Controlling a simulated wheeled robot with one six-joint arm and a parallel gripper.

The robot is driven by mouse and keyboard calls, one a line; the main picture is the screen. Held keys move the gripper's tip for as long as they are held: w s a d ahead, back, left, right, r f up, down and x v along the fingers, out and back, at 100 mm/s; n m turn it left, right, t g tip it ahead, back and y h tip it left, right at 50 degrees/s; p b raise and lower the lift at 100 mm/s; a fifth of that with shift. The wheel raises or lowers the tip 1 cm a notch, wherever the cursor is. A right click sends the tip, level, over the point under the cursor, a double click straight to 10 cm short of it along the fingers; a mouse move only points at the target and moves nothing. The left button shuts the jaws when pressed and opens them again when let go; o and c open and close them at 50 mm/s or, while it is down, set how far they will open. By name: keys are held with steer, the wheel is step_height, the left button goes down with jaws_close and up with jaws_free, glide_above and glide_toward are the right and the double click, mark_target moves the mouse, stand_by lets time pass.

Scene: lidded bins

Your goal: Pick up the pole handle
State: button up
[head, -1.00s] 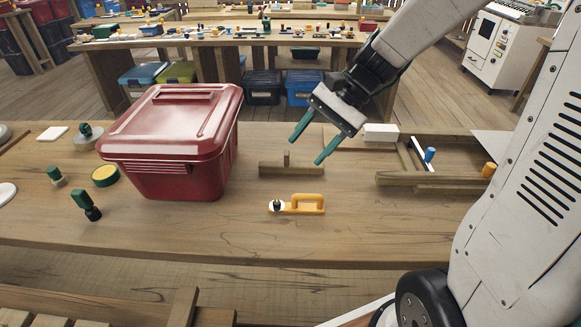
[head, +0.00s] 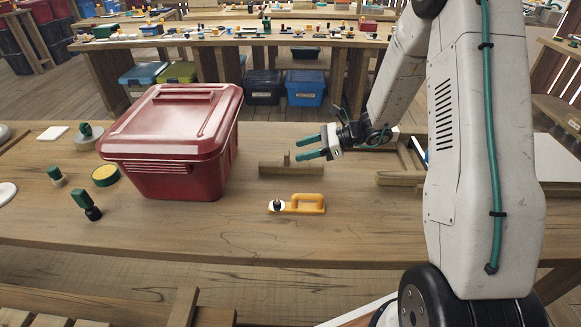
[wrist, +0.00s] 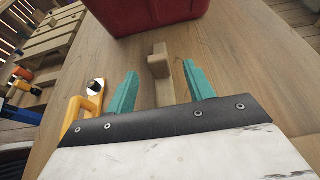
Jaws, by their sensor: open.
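A wooden bar with a short upright post (head: 275,169), which best fits the pole handle, lies on the table right of the red bin. My gripper (head: 298,148) has teal fingers spread apart, pointing left, close to the post in the head view. The fingers (wrist: 160,68) hold nothing. I cannot tell whether they touch the wood. A yellow handle with a white and dark round end (head: 308,204) lies nearer the table's front edge.
The lidded red bin (head: 175,150) stands close to the left and fills the top of the wrist view (wrist: 145,15). Green-topped pieces (head: 82,199) and a yellow-rimmed disc (head: 105,175) lie left of it. Wooden parts (head: 398,178) lie at right, partly behind my arm. The front middle table is clear.

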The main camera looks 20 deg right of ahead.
mark_target(286, 152)
steer(key=x, duration=0.6)
steer(key=shift+s+a+r, duration=0.1)
steer(key=shift+s+r, duration=0.05)
steer(key=shift+r, duration=0.05)
jaws_close()
